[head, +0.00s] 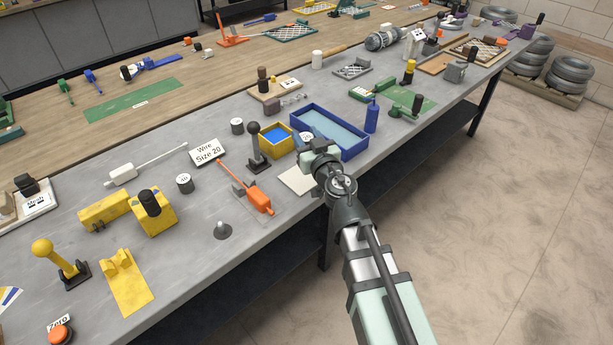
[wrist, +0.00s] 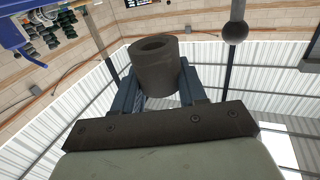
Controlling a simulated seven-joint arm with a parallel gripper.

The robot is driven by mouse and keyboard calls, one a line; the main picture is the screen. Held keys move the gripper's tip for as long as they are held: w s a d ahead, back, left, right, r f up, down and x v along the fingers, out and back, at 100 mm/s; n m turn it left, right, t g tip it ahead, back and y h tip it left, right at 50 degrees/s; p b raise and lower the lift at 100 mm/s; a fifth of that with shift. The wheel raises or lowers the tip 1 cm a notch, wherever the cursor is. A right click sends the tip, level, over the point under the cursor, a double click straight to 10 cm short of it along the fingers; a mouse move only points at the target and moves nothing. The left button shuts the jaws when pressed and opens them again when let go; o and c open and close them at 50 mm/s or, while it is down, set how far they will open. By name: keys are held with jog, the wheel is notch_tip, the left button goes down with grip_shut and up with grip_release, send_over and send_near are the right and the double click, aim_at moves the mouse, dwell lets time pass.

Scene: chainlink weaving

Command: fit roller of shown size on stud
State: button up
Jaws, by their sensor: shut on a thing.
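My gripper (wrist: 158,90) is shut on a dark grey hollow roller (wrist: 154,66), whose open bore faces up in the wrist view. In the head view my gripper (head: 308,146) is beside the blue tray, with the roller (head: 305,137) partly hidden at its tip. Two other grey rollers with pale labelled tops stand on the bench, one (head: 237,126) behind the sign and one (head: 184,184) nearer the front. The sign (head: 207,152) reads "Wire Size 20". A grey cone-shaped piece with a thin upright tip (head: 222,230), perhaps the stud, stands near the front edge.
A blue tray (head: 340,152) and a yellow bin (head: 277,139) are close to my gripper. A black-knobbed lever (head: 256,148) stands left of it. An orange-handled tool (head: 260,200) lies between the lever and the cone. The bench is open around the cone.

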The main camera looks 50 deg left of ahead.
jog(key=shift+f, duration=4.8)
jog(key=shift+f, duration=0.2)
jog(key=o, duration=1.1)
jog(key=shift+o, duration=0.2)
